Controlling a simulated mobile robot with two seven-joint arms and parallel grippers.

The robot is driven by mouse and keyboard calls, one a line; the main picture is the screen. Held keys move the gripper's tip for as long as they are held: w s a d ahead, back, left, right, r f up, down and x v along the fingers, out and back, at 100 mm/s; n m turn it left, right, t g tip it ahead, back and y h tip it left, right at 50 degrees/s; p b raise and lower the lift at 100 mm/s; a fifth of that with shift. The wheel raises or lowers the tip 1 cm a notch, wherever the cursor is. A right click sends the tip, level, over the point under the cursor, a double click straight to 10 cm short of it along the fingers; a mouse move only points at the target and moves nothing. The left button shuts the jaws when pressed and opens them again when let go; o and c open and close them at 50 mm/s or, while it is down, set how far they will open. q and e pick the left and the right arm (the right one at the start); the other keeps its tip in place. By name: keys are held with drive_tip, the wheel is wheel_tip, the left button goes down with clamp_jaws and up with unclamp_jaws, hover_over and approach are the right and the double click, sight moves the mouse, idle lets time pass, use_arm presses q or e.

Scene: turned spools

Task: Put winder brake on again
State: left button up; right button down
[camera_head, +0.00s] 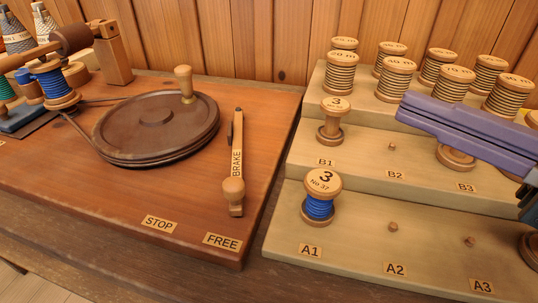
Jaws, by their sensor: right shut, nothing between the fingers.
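The brake lever (236,155), marked BRAKE, lies on the winder's red-brown wooden board. Its round wooden knob (233,190) is at the near end, above the FREE label (222,240). The STOP label (159,223) is to the left of FREE, and the lever points nearer to FREE. The dark winder wheel (150,135) with an upright handle (184,82) is left of the lever. My right gripper (405,111), purple, reaches in from the right over the stepped rack, shut and empty, well apart from the lever. My left gripper is out of view.
The stepped rack (395,235) holds several wound spools on top. An empty spool (332,122) stands at B1 and a blue-wound spool (319,204) at A1. Pegs A2 and B2 are bare. A blue spool (55,84) sits at the winder's left. The board's front is clear.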

sight(243, 190)
drive_tip(key=s+f+n+g+b, duration=0.1)
drive_tip(key=f, duration=0.2)
drive_tip(key=s+f+n+g+y+b, duration=0.1)
drive_tip(key=f+b, duration=0.1)
drive_tip(key=f, duration=0.1)
drive_tip(key=s+f+n+g+b, duration=0.1)
drive_tip(key=f+n+g+b, duration=0.1)
drive_tip(key=f, duration=0.1)
drive_tip(key=shift+f+y, duration=0.4)
drive_tip(key=shift+s+f+n+g+b, duration=0.25)
drive_tip(key=shift+f+n+g+b, duration=0.1)
drive_tip(key=shift+g+b, duration=0.1)
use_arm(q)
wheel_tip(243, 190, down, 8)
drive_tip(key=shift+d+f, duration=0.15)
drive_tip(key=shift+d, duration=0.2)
use_arm(e)
drive_tip(key=shift+r, duration=0.1)
drive_tip(key=shift+a, duration=0.1)
drive_tip(key=x, duration=1.4)
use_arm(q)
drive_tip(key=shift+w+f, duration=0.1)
